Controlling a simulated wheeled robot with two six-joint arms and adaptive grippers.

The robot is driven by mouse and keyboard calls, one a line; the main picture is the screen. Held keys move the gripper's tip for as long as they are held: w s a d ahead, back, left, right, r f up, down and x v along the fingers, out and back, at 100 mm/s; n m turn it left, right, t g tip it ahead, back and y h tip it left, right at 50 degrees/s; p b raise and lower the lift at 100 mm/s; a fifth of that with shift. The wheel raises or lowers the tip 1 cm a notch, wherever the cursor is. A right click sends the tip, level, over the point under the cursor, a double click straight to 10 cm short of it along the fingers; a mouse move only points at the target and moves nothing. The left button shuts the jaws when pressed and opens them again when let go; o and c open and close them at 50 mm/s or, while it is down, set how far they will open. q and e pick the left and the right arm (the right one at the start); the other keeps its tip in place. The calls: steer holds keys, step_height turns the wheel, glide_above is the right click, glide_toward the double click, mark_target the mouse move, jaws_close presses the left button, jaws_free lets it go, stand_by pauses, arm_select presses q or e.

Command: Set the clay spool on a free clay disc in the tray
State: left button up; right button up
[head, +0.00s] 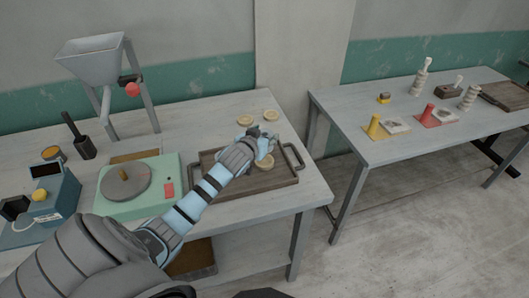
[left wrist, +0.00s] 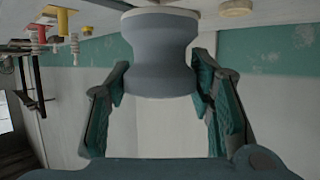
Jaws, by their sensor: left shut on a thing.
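My left gripper (head: 264,140) is above the back part of the brown tray (head: 284,181), which has dark handles. In the left wrist view the gripper (left wrist: 161,80) is shut on a grey-blue spool (left wrist: 160,50) with a narrow waist, one finger on each side. In the head view the spool is small and hard to tell from the gripper. A pale tan clay disc (head: 264,162) shows in the tray just in front of the gripper. My right gripper is not in view.
A second table (head: 430,140) at right holds cones and several spindles.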

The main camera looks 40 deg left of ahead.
arm_select(q)
step_height(320, 180, down, 6)
steer(key=shift+d+r+b, duration=0.1)
steer(key=shift+b, duration=0.4)
steer(key=o, duration=1.4)
steer(key=shift+c, duration=0.2)
steer(key=shift+s+r, duration=0.15)
steer(key=shift+s, duration=0.05)
steer(key=p+v, duration=0.2)
steer(key=v, duration=0.9)
steer(key=shift+s, duration=0.3)
